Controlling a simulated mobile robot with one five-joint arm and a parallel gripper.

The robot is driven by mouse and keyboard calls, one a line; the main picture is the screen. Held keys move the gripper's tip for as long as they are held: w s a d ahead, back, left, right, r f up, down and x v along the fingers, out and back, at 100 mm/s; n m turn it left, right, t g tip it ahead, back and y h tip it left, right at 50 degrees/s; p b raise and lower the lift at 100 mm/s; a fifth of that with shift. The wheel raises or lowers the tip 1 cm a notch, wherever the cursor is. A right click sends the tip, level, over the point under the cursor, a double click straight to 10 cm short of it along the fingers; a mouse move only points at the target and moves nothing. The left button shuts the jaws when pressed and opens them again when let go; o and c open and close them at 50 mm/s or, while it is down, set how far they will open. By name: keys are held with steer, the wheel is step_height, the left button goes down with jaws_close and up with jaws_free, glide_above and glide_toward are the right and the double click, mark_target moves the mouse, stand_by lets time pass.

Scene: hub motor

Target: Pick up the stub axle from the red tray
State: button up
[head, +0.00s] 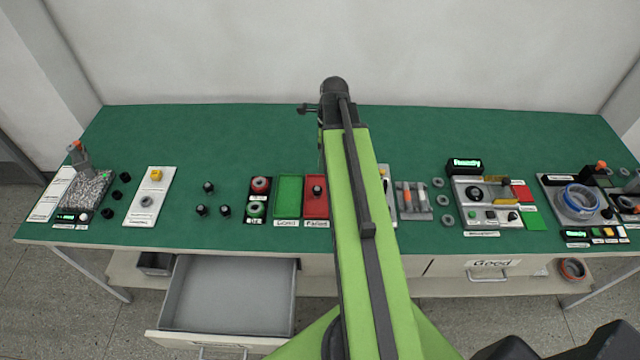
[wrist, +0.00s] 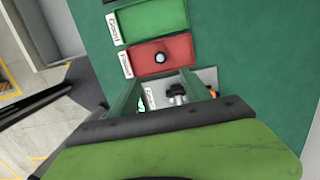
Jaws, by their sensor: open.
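The red tray (head: 314,208) lies on the green worktop beside a green tray, partly behind my arm in the head view. The stub axle (head: 317,191) is a small dark piece standing in it. In the wrist view, the red tray (wrist: 178,52) is ahead of the fingertips, and the stub axle (wrist: 160,57) shows as a round, pale-topped piece inside it. My gripper (wrist: 161,75) is open, with its two fingers apart and nothing visibly held. The axle lies beyond the fingertips in that view; their height above it is hard to tell.
The green tray (head: 288,197) adjoins the red one. Several dark pieces (head: 208,187) stand to the left. A pale plate with a metallic part (wrist: 177,94) shows between the fingers. An open drawer (head: 228,296) juts out below the front edge. The back of the worktop is clear.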

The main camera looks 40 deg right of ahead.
mark_target(318, 188)
steer(key=f+b, duration=0.4)
steer(key=a+f+b, duration=0.1)
steer(key=f+b, duration=0.3)
steer(key=w+f+b, duration=0.1)
steer(key=f+b, duration=0.3)
steer(key=shift+a+f, duration=0.2)
steer(key=shift+f, duration=0.1)
steer(key=shift+r, duration=0.1)
step_height(318, 188, down, 5)
steer(key=b, duration=0.5)
steer(key=shift+f+b, duration=0.2)
steer(key=shift+b, duration=0.15)
steer(key=shift+r, duration=0.15)
steer(key=shift+c, duration=0.2)
jaws_close()
